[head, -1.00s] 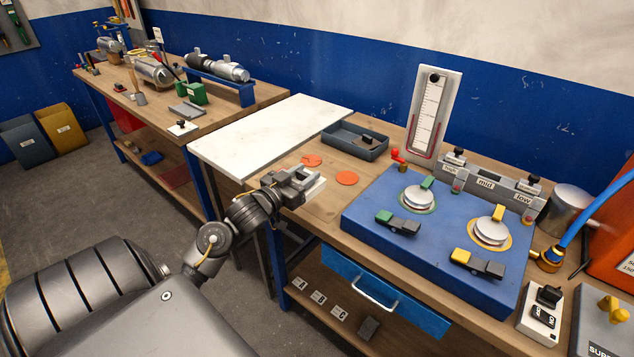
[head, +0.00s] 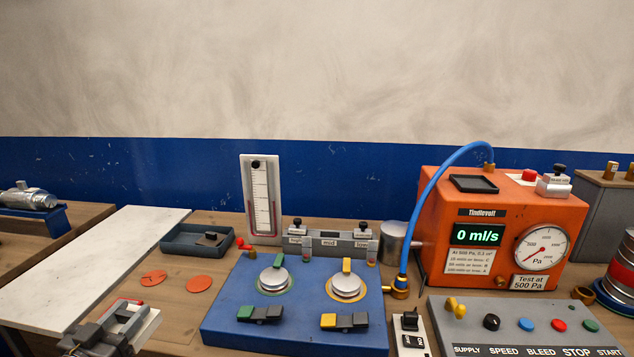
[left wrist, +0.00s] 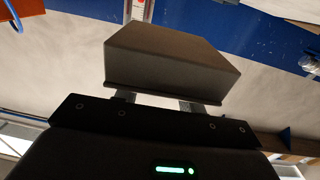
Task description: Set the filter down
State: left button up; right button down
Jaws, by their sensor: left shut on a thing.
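My left gripper (head: 112,328) is at the lower left of the head view, over the front edge of the bench, left of the blue test panel (head: 290,328). It is shut on the filter (head: 145,328), whose pale edge shows beside the dark fingers. In the left wrist view a dark grey, box-shaped body (left wrist: 175,60) sits at the fingertips, and I take it for the same held filter. The fingers hide part of it. I see no clear contact between the filter and the bench. My right gripper is not in view.
Two orange discs (head: 199,284) lie on bare wood behind the gripper. A white board (head: 90,255) lies left, a grey tray (head: 195,240) behind. The blue panel carries two round metal caps. An orange meter box (head: 490,230) reading 0 ml/s stands right, with a blue hose (head: 425,205).

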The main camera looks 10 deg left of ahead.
pick_arm(q)
jog(key=s+d+f+m+g+h, duration=0.1)
jog(key=d+f+m+h, duration=0.2)
jog(key=d, duration=0.8)
jog(key=s+d+f+m+g+h, duration=0.1)
jog(key=d+f+m+h, duration=0.3)
jog(key=d, duration=0.6)
jog(key=w+r+n+t+y, duration=0.2)
jog(key=w+r+n+y, duration=0.1)
jog(key=r+n+y, duration=0.2)
jog(key=shift+w+r+n+y, duration=0.15)
jog(key=shift+w+n+y, duration=0.05)
jog(key=shift+n+y, duration=0.95)
jog(key=shift+d, duration=0.1)
